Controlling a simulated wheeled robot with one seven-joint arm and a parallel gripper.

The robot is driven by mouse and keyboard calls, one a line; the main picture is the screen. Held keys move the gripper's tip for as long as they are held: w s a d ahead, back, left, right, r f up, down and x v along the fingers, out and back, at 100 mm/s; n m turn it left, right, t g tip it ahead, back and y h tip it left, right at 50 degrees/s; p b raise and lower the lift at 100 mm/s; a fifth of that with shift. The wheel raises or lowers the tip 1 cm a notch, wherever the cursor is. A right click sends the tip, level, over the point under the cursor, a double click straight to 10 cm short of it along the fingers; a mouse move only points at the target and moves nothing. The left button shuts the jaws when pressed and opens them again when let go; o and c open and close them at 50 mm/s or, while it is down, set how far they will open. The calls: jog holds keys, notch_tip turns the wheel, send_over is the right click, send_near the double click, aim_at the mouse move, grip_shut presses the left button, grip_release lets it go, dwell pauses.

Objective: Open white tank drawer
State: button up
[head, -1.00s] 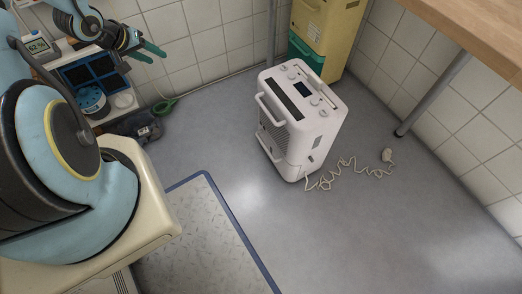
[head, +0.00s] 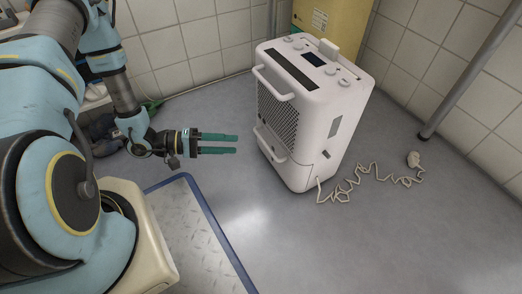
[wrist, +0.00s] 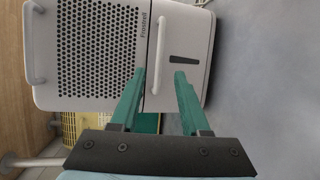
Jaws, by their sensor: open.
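A white dehumidifier stands upright on the grey floor, with a perforated front grille. Its white tank drawer (head: 289,171) is the lower front part, and it looks closed. The drawer's bar handle (head: 269,147) runs across the front; in the wrist view this handle (wrist: 158,56) lies between the grille and a dark window slot. My gripper (head: 236,144) is open and empty, to the left of the drawer, its green fingers pointing at the handle with a gap left. In the wrist view, my gripper (wrist: 160,74) has its fingertips on either side of the handle's line.
A second bar handle (head: 275,86) is on the dehumidifier's upper front. A coiled white cord (head: 350,184) lies on the floor to its right. A yellow container (head: 330,20) stands behind it. A blue-edged metal plate (head: 205,245) lies on the floor in front.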

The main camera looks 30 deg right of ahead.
jog(key=b+x, duration=0.4)
jog(key=x, duration=0.6)
jog(key=shift+c, duration=0.3)
grip_shut()
dwell(0.9)
